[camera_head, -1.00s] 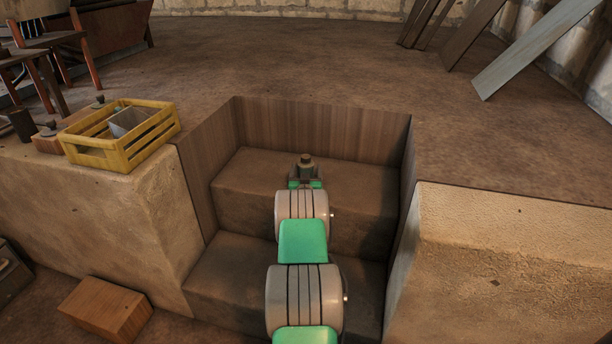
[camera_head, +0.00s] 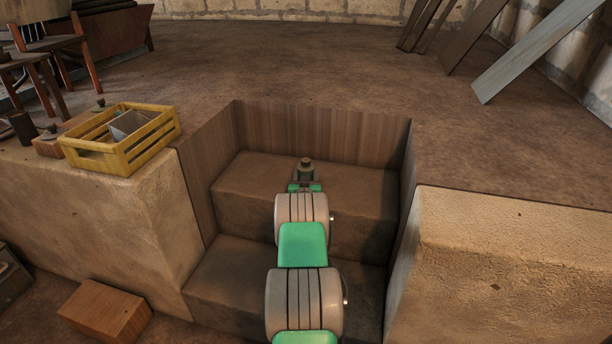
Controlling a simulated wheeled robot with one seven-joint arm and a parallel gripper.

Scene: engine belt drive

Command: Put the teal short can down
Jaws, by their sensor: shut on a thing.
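A small dark, greenish-grey can with a narrower brownish top (camera_head: 305,171), which I take for the teal short can, shows upright at the far end of my arm, over the upper step of the recess. My gripper (camera_head: 305,181) is shut on it from the near side. The fingers are small and partly hidden by my wrist. I cannot tell whether the can's base touches the step.
The upper step (camera_head: 245,180) has bare room on both sides of the can. Wooden recess walls (camera_head: 320,130) stand behind and beside it. A yellow crate (camera_head: 120,150) sits on the left ledge. A wooden block (camera_head: 105,310) lies at lower left.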

